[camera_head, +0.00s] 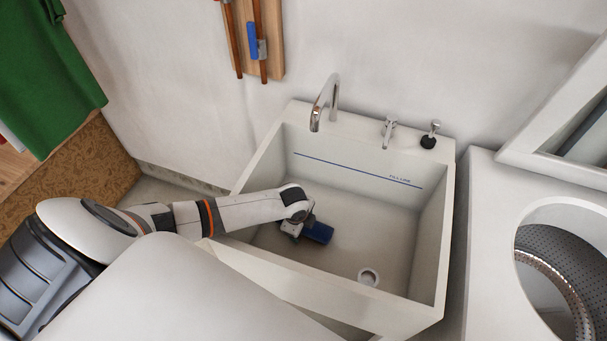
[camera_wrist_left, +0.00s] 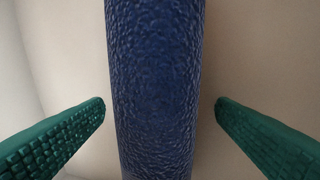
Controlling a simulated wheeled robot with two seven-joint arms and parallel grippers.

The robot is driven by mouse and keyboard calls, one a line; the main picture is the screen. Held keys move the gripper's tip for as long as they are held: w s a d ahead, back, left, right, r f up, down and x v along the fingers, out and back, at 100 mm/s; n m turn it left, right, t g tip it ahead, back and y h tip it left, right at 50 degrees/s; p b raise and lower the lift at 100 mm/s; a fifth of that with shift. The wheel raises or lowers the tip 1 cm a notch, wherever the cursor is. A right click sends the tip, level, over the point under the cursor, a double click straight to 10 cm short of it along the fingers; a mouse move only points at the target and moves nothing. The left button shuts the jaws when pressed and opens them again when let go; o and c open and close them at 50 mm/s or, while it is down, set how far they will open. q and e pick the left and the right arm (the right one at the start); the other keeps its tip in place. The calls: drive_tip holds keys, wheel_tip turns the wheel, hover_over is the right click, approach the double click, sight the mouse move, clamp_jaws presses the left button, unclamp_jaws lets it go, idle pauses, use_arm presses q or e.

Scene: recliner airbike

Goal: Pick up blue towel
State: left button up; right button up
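The blue towel (camera_head: 319,232) lies in the white sink basin, left of the drain. In the left wrist view the towel (camera_wrist_left: 155,90) is a dark blue textured roll that runs from top to bottom through the middle. My left gripper (camera_head: 303,229) reaches down into the sink at the towel. In the left wrist view its green ridged fingers (camera_wrist_left: 160,104) are open, one on each side of the towel, with a gap to it on the right and a small one on the left. My right gripper is not in view.
The sink (camera_head: 447,215) has raised walls around my left arm. A faucet (camera_head: 325,103) stands at its back rim, with a small tap (camera_head: 388,131) and a black-based fitting (camera_head: 429,141). A washing machine (camera_head: 480,240) stands to the right. The basin floor around the drain (camera_head: 369,277) is clear.

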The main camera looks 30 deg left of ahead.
use_arm(q)
drive_tip(key=c, duration=0.9)
drive_tip(key=shift+r, duration=0.1)
drive_tip(key=shift+c, duration=0.2)
